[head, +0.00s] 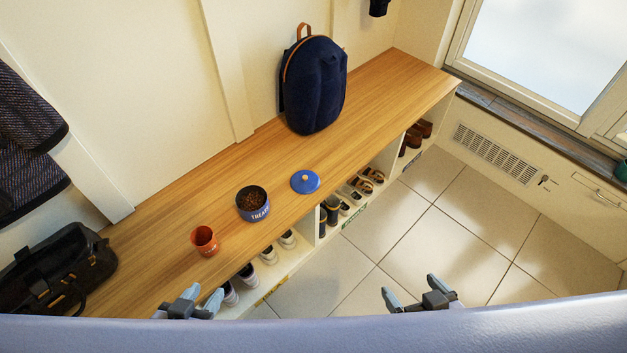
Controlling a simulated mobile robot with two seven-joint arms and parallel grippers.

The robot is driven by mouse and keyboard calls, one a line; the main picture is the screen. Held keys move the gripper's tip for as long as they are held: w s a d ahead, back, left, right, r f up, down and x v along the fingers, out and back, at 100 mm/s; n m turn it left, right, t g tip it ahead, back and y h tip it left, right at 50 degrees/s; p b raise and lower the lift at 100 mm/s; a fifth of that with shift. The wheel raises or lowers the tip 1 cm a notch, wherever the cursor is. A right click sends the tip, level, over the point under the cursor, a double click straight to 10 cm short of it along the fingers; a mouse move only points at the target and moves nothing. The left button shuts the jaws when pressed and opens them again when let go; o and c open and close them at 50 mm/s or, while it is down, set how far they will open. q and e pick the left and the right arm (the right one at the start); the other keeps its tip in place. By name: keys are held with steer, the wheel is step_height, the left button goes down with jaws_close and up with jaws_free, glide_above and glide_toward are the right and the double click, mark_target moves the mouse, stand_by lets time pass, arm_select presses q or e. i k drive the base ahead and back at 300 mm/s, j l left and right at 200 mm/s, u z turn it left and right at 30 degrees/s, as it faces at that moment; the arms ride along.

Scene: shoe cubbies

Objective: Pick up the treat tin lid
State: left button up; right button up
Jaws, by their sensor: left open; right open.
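The treat tin lid (305,182) is a flat blue disc with a small light knob. It lies on the wooden bench top, knob up, to the right of the treat tin. The treat tin (253,205) is dark blue, open, and full of brown treats. My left gripper (203,293) is open and empty at the bottom of the head view, near the bench's front edge and apart from the lid. My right gripper (409,287) is open and empty over the tiled floor, in front of the bench and apart from the lid.
An orange cup (205,241) stands left of the tin. A navy backpack (315,85) leans on the wall behind the lid. A black bag (58,273) sits at the left end. Shoe cubbies (317,227) run under the bench (380,100). The bench around the lid is clear.

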mark_target(304, 182)
steer(key=i+l+u, duration=0.1)
steer(key=u, duration=0.35)
steer(key=l+u, duration=0.15)
steer(key=u, duration=0.3)
steer(key=i+l+u, duration=0.2)
steer(key=l, duration=0.2)
steer(key=l+u, duration=0.55)
steer(key=l, duration=1.35)
steer(key=i+l, duration=0.1)
steer(key=l, duration=1.3)
